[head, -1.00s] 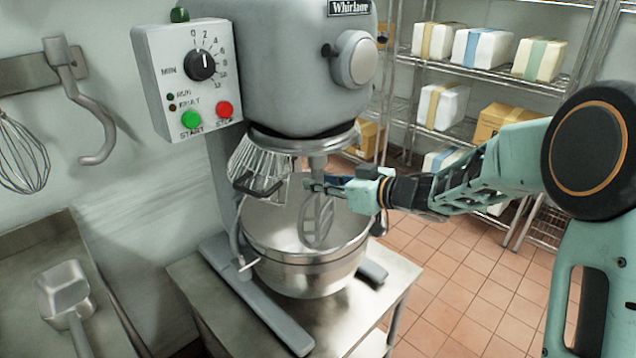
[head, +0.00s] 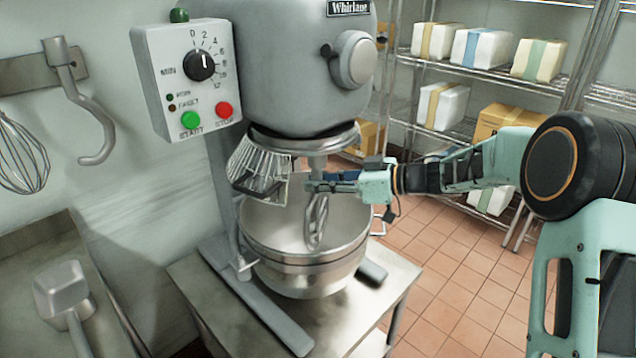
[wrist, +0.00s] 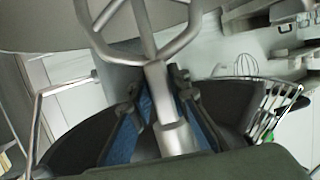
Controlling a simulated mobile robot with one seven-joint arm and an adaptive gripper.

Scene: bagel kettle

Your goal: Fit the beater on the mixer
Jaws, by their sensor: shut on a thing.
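The mixer (head: 290,80) is a large grey machine with a control box on its left side. The beater (head: 316,220) is a grey flat paddle hanging upright below the mixer head, its lower part inside the steel bowl (head: 298,262). My gripper (head: 312,184) is shut on the beater's shank, just under the mixer's drive shaft (head: 317,163). In the wrist view the beater's shank (wrist: 160,90) runs between my two fingers, with the paddle frame beyond. My fingers hide the joint, so I cannot tell whether shank and shaft are joined.
A wire guard (head: 262,165) hangs under the head, left of the shaft. A dough hook (head: 88,115) and a whisk (head: 22,158) hang on the left wall. A scoop (head: 62,295) lies on the left counter. Shelves with boxes (head: 505,118) stand behind my arm.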

